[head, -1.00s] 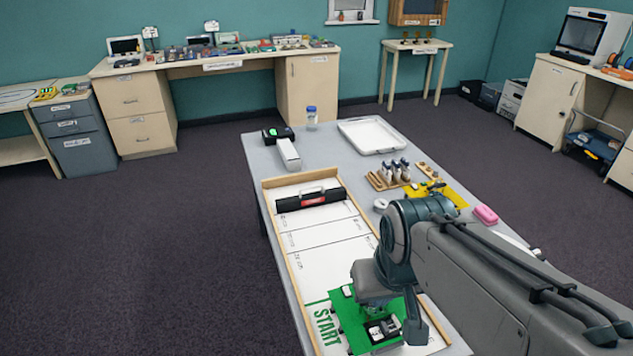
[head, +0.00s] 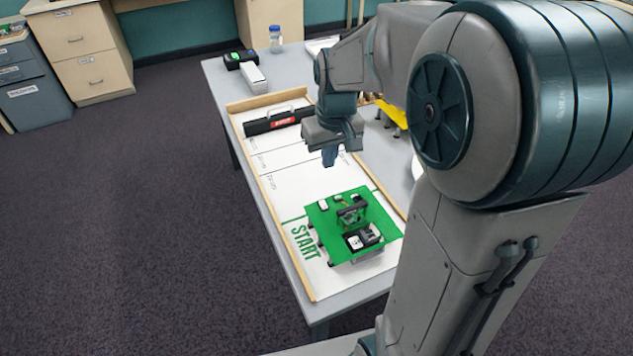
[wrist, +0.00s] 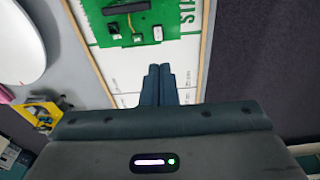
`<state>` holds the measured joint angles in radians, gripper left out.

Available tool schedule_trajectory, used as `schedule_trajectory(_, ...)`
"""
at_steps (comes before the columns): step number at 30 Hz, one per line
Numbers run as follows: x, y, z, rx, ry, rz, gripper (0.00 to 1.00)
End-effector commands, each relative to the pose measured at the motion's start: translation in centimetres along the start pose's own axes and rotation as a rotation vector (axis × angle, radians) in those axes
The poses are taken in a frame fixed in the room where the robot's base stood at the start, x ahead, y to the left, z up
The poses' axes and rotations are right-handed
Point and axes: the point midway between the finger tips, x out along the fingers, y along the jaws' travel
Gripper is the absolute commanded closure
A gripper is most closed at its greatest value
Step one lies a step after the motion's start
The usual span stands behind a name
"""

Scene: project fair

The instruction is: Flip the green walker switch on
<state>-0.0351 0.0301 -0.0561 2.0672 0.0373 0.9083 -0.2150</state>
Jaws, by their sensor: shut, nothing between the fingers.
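The green walker (head: 334,238) stands on the white track beside the START lettering, near the front end of the table. Black and white parts sit on its top, and a small white block (head: 323,204) is at its far left corner. In the wrist view the walker (wrist: 118,40) is at the top, with a small white part (wrist: 158,33) near its edge; I cannot tell the switch's position. My gripper (head: 329,160) is above the track, beyond the walker and apart from it. In the wrist view its fingers (wrist: 158,72) are together and empty.
The track (head: 268,180) has wooden side rails. A black bar with a red label (head: 282,120) lies across its far end. A white box (head: 252,78) and a blue-capped bottle (head: 275,40) stand behind. A yellow object (wrist: 38,114) is beside the track.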

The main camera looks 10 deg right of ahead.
Motion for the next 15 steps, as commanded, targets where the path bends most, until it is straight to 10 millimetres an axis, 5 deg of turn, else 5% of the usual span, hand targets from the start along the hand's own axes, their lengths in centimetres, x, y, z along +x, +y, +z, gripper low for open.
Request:
schedule_trajectory(6, 2.1, 0.4, -1.7, -0.020, -0.016, -0.002, 1.00)
schedule_trajectory(15, 2.2, 0.4, -1.9, -0.023, -0.017, -0.002, 1.00)
